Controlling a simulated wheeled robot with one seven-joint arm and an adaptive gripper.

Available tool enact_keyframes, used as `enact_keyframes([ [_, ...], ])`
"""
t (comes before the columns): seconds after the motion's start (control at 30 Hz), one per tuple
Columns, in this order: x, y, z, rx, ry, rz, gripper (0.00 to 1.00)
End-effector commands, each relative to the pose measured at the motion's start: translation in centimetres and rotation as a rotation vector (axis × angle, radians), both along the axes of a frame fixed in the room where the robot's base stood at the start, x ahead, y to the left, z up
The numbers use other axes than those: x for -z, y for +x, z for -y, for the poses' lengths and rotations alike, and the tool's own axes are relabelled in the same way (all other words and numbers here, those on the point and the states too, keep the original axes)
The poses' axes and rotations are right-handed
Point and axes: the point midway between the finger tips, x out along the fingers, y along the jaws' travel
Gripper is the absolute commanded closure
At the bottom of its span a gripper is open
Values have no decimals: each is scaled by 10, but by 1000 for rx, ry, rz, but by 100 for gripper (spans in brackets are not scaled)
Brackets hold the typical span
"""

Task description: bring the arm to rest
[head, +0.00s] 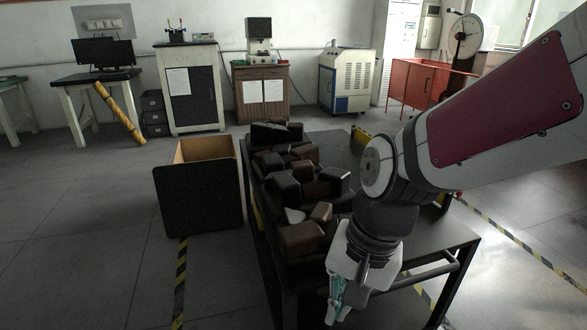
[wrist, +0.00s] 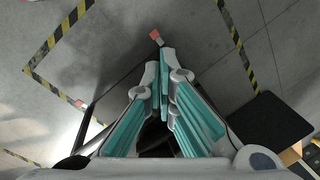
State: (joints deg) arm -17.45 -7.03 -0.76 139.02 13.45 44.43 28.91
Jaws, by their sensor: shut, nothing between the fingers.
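My gripper (head: 338,300) hangs below my bent wrist at the bottom of the head view, at the near end of a dark table, pointing down. In the wrist view the two teal-padded fingers of my gripper (wrist: 161,75) come together at their tips, with nothing between them. My white arm with a dark red panel reaches in from the right of the head view and hides part of the table.
Several dark brown blocks (head: 302,238) lie piled on the dark table (head: 420,262). An open box (head: 200,200) stands on the floor left of it; part of a dark box (wrist: 268,130) shows in the wrist view. Striped tape marks the floor. Cabinets stand along the back wall.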

Motion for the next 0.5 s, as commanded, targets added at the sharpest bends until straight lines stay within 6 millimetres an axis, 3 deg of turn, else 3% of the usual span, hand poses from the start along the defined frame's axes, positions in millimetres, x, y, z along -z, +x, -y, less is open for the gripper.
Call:
enact_keyframes([
  [0.03,-14,-10,13,-30,-6,18,100],
  [0.2,-46,-54,52,-157,-48,43,100],
  [0.5,-73,-123,98,-307,-131,52,100],
])
